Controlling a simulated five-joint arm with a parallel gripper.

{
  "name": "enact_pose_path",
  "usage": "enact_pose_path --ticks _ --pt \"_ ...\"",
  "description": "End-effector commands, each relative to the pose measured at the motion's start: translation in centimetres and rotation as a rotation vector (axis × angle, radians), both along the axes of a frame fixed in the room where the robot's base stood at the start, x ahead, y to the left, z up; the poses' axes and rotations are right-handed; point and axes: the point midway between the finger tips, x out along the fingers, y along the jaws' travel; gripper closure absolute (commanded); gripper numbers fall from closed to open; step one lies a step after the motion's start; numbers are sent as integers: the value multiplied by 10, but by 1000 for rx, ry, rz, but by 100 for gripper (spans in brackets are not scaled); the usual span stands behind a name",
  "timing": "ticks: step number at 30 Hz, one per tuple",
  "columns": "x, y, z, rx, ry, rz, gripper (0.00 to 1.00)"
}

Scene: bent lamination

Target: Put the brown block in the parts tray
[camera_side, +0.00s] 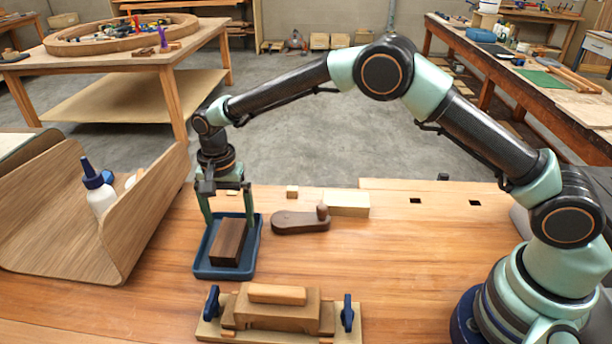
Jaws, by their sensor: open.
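The brown block (229,242), a dark wooden bar, lies in the blue parts tray (203,272) on the bench, inside its rim. My gripper (229,220) is above the tray, pointing down, with its two green fingers spread apart. The fingers are at the far end of the block, one to each side of it. No contact between fingers and block is visible, though the exact gap is hard to tell from this side.
A bent wood piece (140,232) with a glue bottle (98,190) stands left of the tray. A clamped wooden form (275,312) sits in front. A dark wooden tool (298,222) and pale block (347,204) lie right. The bench's right middle is clear.

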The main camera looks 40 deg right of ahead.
Motion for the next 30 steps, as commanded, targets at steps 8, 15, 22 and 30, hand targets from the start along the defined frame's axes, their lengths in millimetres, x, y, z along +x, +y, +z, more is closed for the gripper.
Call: enact_pose_path --ticks 8,15,22,30 --pt "1 0 60 1 -4 0 2" --pt "0 0 89 1 -1 0 2" --pt "-2 -15 116 11 -26 37 2" --pt "-33 -77 184 26 -141 213 2"
